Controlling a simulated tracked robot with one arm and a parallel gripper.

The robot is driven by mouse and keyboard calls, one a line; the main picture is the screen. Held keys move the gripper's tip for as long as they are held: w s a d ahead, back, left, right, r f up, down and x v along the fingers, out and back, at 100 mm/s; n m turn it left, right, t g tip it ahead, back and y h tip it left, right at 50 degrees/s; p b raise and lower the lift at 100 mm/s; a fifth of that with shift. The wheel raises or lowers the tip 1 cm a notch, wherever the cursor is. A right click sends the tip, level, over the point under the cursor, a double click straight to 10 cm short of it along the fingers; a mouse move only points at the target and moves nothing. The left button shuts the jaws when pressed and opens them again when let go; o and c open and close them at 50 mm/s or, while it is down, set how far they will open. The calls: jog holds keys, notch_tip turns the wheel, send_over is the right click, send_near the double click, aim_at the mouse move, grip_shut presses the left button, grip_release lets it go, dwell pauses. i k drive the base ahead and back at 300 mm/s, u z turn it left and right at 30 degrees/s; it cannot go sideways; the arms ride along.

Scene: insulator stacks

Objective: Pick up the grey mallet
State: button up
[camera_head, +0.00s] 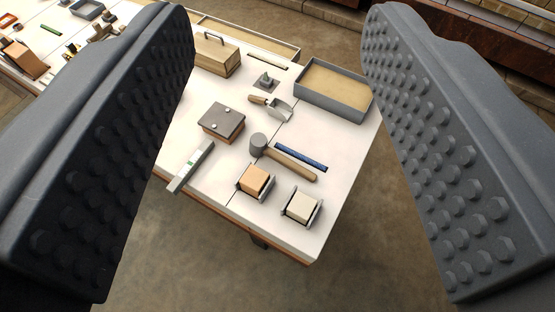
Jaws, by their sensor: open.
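The grey mallet (294,164) lies on the white table, with a round grey head at its left end and a light wooden handle running down to the right. A blue strip lies close beside its handle. My gripper (278,160) is wide open, with one dark studded jaw at each side of the picture. Both jaws are large and near the camera. The mallet shows between them, well beyond and below, touching neither. Nothing is between the jaws.
On the white table (334,195) stand a tan block (254,180) and a cream block (301,206) in holders, near the front edge. A grey-lidded box (222,121), a level (190,165), a trowel (273,106) and a sand-coloured tray (366,107) surround the mallet. Open floor lies in front.

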aim_at(258, 147)
jog(key=u, duration=0.3)
jog(key=k, duration=1.55)
jog(key=z, duration=0.3)
jog(key=i, duration=1)
